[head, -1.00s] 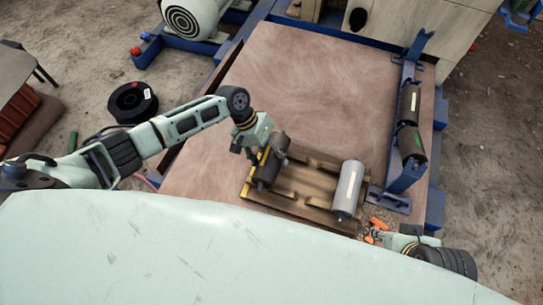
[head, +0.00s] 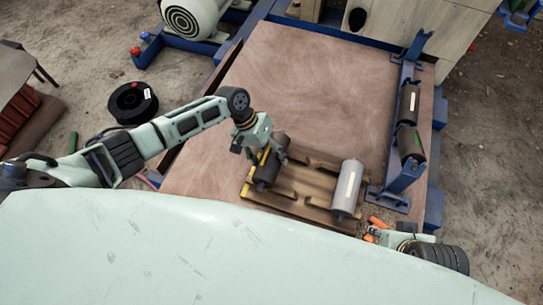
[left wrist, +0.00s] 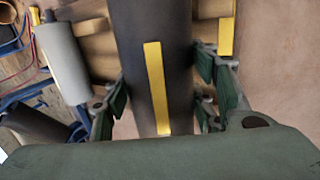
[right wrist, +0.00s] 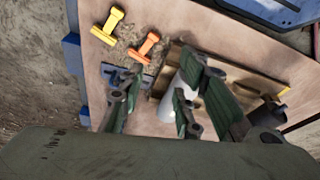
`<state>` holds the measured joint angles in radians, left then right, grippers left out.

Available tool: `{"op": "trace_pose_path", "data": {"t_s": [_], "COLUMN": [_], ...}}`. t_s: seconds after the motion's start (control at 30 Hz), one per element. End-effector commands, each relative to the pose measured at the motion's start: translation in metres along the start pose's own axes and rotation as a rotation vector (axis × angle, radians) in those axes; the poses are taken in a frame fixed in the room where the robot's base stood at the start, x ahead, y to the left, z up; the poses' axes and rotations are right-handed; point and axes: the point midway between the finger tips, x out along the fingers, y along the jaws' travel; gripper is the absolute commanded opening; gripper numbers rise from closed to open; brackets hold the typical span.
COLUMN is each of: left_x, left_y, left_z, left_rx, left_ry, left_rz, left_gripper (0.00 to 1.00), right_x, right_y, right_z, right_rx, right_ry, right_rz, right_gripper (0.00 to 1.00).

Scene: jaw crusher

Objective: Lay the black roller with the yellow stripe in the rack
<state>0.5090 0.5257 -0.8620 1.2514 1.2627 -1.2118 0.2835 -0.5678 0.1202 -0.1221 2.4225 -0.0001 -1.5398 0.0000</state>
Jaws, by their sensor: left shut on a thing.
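The black roller with the yellow stripe (left wrist: 153,85) lies between the fingers of my left gripper (left wrist: 160,98); its stripe faces up. In the head view the roller (head: 267,172) is at the left end of the wooden pallet, under my left gripper (head: 262,152), which is shut on it. I cannot tell whether it still touches the pallet. The blue rack (head: 397,182) stands at the right edge of the board and holds a dark roller with a white label (head: 410,101) and one with a green mark (head: 409,141). My right gripper (right wrist: 155,108) is open and empty.
A grey roller (head: 347,190) lies on the right of the wooden pallet (head: 305,183). Orange and yellow pieces (right wrist: 147,45) (right wrist: 108,27) lie near the board's front right corner, close to my right gripper. The board's middle and back (head: 320,90) are clear.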

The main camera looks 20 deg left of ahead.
Motion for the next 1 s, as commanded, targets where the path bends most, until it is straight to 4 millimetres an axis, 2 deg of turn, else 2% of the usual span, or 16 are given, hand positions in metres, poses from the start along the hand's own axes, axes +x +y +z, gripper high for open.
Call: {"op": "trace_pose_path", "data": {"t_s": [0.33, 0.77, 1.0], "left_x": [0.005, 0.014, 0.018], "left_y": [-0.002, -0.006, -0.009], "left_z": [-0.002, -0.003, -0.003], "left_rx": [0.001, 0.0, 0.0], "left_ry": [0.003, 0.003, 0.002], "left_rz": [0.004, 0.004, 0.004], "left_gripper": [0.0, 0.0, 0.0], "right_x": [-0.005, -0.009, -0.006], "right_y": [-0.001, -0.002, -0.001], "right_z": [-0.003, 0.005, 0.006], "right_rx": [0.001, 0.002, 0.003], "right_ry": [0.014, 0.002, 0.003], "right_rz": [-0.002, -0.003, -0.002], "right_gripper": [0.31, 0.31, 0.31]}}
